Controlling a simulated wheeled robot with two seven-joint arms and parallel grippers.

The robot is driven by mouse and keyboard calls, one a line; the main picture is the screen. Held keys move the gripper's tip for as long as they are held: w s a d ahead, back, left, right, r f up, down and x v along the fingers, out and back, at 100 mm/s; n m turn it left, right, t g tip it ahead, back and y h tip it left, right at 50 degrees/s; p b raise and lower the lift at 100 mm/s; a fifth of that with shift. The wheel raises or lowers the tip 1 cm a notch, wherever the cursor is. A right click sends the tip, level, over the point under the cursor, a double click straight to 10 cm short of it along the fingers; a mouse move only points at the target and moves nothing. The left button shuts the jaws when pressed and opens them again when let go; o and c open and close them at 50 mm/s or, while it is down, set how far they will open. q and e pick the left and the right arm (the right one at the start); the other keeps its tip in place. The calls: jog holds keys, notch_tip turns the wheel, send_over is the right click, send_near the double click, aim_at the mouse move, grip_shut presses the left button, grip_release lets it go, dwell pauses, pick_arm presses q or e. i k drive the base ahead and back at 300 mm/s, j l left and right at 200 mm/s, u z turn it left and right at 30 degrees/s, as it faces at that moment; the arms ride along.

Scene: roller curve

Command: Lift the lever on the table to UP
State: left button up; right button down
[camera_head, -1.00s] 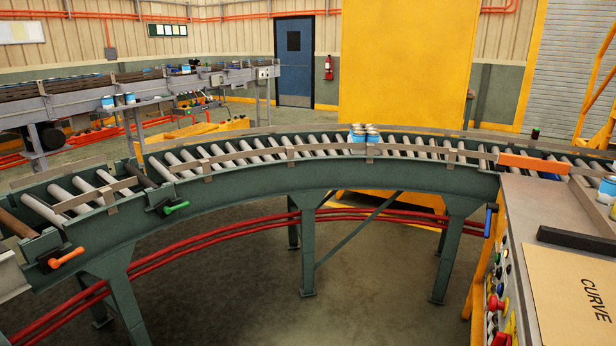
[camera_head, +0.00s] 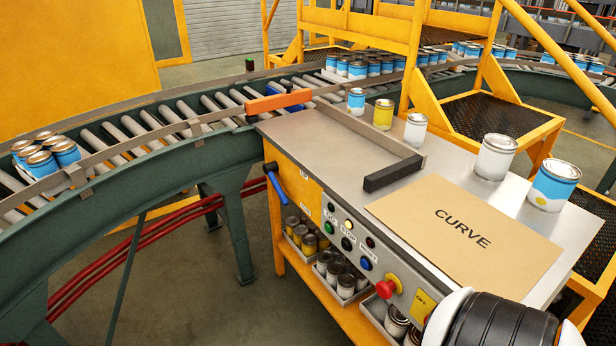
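A lever with a grey metal bar and a black grip (camera_head: 393,172) lies low across the metal table (camera_head: 300,140). The bar (camera_head: 370,130) runs from near the conveyor edge toward the right, and the grip bends back toward the table's front edge. An orange bar (camera_head: 279,103) stands at the conveyor end of the table, across the roller edge. A black and white part of my own arm shows at the bottom right. Neither of my grippers is in view, and nothing touches the lever.
A brown CURVE board (camera_head: 465,235) lies on the table. Several cans stand behind it, including a white can (camera_head: 495,157) and a blue one (camera_head: 553,185). A blue handle (camera_head: 277,184) and a red button (camera_head: 386,288) are on the table's front. Cans (camera_head: 46,154) sit on the curved conveyor (camera_head: 130,180).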

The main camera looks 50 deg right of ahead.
aim_at(268, 168)
jog(key=i+z, duration=0.3)
jog(key=i, duration=0.15)
jog(key=i+j+z, duration=0.1)
jog(key=i+z, duration=0.2)
jog(key=i, duration=0.2)
jog(key=i+j+z, duration=0.3)
jog(key=i, duration=0.15)
jog(key=i+j+z, duration=0.25)
jog(key=i, duration=0.2)
